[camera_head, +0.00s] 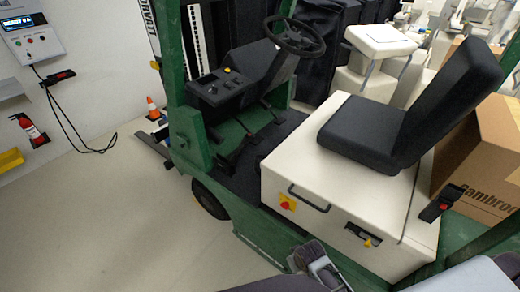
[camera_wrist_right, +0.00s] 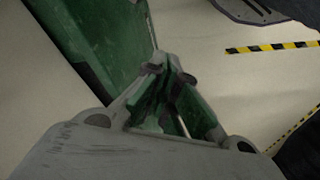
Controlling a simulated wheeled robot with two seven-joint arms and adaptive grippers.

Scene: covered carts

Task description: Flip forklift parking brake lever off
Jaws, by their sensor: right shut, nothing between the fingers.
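The green forklift stands side-on in the head view, with its green frame (camera_head: 190,140), black seat (camera_head: 360,130) and steering wheel (camera_head: 294,36). A small yellow knob (camera_head: 228,70) sits on the black console (camera_head: 218,88) left of the wheel. A yellow-orange knob (camera_head: 367,243) sits in a dark slot on the cream seat box. I cannot tell which is the parking brake lever. My right gripper (camera_head: 312,255) is low beside the forklift's green side, apart from both knobs. In the right wrist view its fingers (camera_wrist_right: 168,72) are shut and empty. My left gripper is not visible.
A red-and-yellow switch (camera_head: 286,204) and a black handle (camera_head: 309,198) are on the seat box. A cardboard box (camera_head: 480,165) stands behind the seat. An orange cone (camera_head: 153,108) stands past the front. The floor (camera_head: 110,210) at left is clear.

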